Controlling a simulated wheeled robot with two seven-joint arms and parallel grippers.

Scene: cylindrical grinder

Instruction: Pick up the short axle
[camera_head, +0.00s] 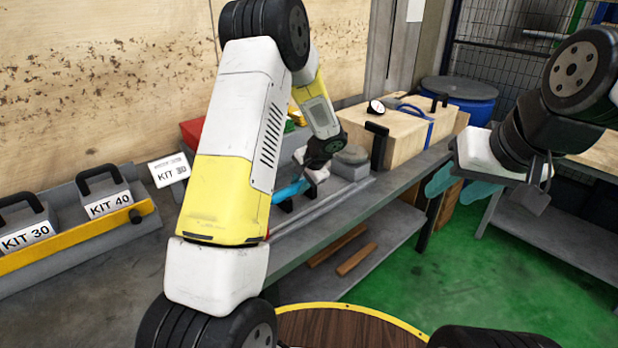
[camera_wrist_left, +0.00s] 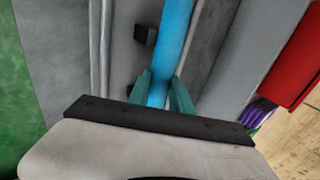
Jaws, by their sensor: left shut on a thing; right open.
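The short axle is a light blue rod (camera_head: 291,190). It shows partly behind my left arm in the head view and runs up from the fingers in the left wrist view (camera_wrist_left: 173,38). My left gripper (camera_head: 306,182) is shut on the axle, with its teal fingers (camera_wrist_left: 161,96) on either side of the rod. The axle lies over a grey fixture with dark support blocks (camera_wrist_left: 145,35); I cannot tell whether it touches them. My right gripper (camera_head: 458,186) is open and empty, with its teal fingers apart, to the right of the bench.
A wooden box (camera_head: 400,135) and a grey block (camera_head: 350,160) are on the bench beyond the axle. A red bin (camera_wrist_left: 283,55) is beside the fixture. Kit cases (camera_head: 105,200) stand at left. A blue drum (camera_head: 460,92) is behind. Green floor (camera_head: 400,290) is open in front.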

